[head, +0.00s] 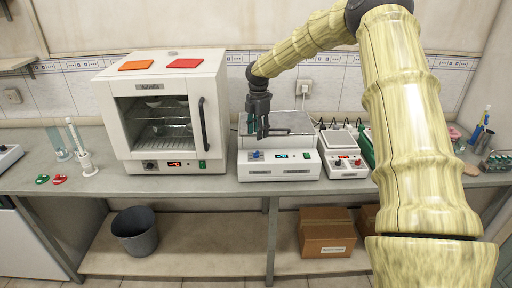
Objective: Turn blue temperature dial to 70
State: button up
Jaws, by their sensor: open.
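The blue dial (256,155) is a small blue knob at the left of the front panel of a white box-shaped device (279,172). My gripper (264,134) points down over the device's top, just above the front panel and close to the dial. It is open and appears empty. A gap shows between it and the dial. The dial's exact setting cannot be read.
A green switch (307,155) is on the same panel. My arm covers the bench further right. The bench's front strip is narrow.

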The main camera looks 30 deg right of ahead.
aim_at(256, 154)
jog(key=f, duration=0.2)
jog(key=f+p, duration=0.1)
jog(key=f, duration=0.1)
jog(key=f+p, duration=0.1)
jog(key=f, duration=0.1)
jog(key=shift+w+f, duration=0.25)
jog(key=shift+f, duration=0.15)
jog(key=shift+s+f, duration=0.3)
jog(key=shift+f, duration=0.2)
jog(key=shift+w+a+f+p, duration=0.1)
jog(key=shift+w+f+p, duration=0.15)
jog(key=shift+f, duration=0.4)
jog(key=shift+s+r, duration=0.1)
jog(key=shift+s, duration=0.1)
jog(key=shift+c, duration=0.6)
grip_shut()
